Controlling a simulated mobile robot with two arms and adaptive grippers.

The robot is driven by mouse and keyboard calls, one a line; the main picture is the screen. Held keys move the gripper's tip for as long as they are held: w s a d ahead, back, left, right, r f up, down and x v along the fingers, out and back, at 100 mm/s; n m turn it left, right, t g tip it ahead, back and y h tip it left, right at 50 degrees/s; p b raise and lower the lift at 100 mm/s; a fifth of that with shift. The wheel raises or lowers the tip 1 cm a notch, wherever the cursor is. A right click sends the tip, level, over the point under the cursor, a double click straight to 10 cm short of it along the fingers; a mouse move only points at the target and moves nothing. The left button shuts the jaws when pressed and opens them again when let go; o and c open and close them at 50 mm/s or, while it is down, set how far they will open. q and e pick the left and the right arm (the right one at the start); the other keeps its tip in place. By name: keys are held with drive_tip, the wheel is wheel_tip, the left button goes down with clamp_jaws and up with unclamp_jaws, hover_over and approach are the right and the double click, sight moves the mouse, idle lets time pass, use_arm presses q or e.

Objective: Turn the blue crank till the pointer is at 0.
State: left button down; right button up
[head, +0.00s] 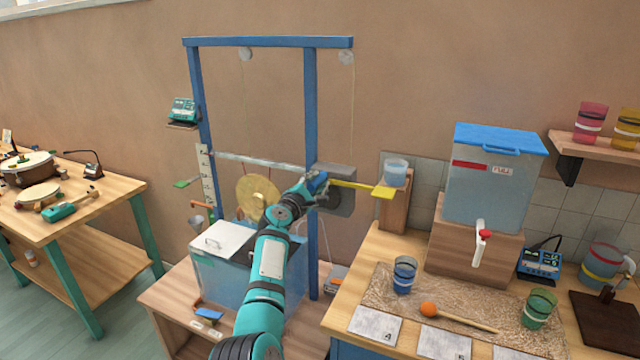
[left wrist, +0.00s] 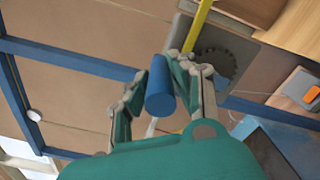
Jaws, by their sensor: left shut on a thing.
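My left gripper (head: 316,186) is at the right post of the blue frame, in front of a grey gear housing (head: 343,205). In the left wrist view its fingers (left wrist: 160,82) are shut around the blue crank's (left wrist: 160,92) cylindrical handle. The gear housing (left wrist: 240,60) with a dark toothed wheel lies behind the handle. In the head view my gripper and arm hide most of the crank. A white scale strip (head: 207,176) with small marks stands by the left post. The marks are too small to read, and I cannot tell where the pointer stands. My right gripper is not in view.
A yellow bar (head: 355,185) reaches right from the housing towards a cup (head: 395,172) on a wooden stand. A gold gong (head: 258,198) hangs behind my arm, above a clear tank (head: 215,275). The right table (head: 365,260) holds cups and a mallet (head: 450,314).

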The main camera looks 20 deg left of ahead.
use_arm(q)
drive_tip(key=shift+a+r, duration=0.3)
drive_tip(key=shift+a, duration=0.2)
drive_tip(key=c, duration=1.1)
unclamp_jaws()
drive_tip(key=shift+f, duration=0.35)
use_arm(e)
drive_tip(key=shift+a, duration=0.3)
use_arm(q)
drive_tip(key=shift+a+f, duration=0.1)
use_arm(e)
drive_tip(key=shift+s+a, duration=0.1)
use_arm(q)
drive_tip(key=shift+s+d, duration=0.2)
drive_tip(key=shift+s, duration=0.3)
drive_tip(key=s, duration=1.1)
drive_tip(key=shift+a, duration=0.45)
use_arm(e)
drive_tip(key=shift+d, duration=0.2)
